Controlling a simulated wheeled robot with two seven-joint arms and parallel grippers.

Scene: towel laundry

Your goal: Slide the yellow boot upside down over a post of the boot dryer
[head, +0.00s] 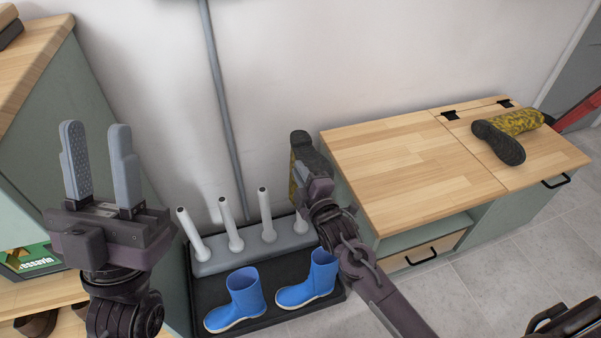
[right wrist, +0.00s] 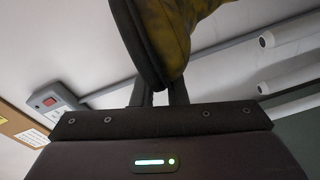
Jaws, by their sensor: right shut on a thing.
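My right gripper (head: 304,168) is shut on a yellow-patterned boot (head: 293,187) with a dark sole, at the right end of the boot dryer (head: 247,247). Three bare posts (head: 228,225) show on the dryer. Another yellow boot (head: 512,124) lies on its side on the cabinet. My left gripper (head: 95,127) is open and empty.
Two blue boots (head: 245,298) stand on the black tray (head: 262,330) in front of the dryer. A wood-topped cabinet (head: 400,160) is at right, close beside the held boot. A grey pole (head: 222,90) stands behind the dryer. A green cabinet (head: 90,90) is at left.

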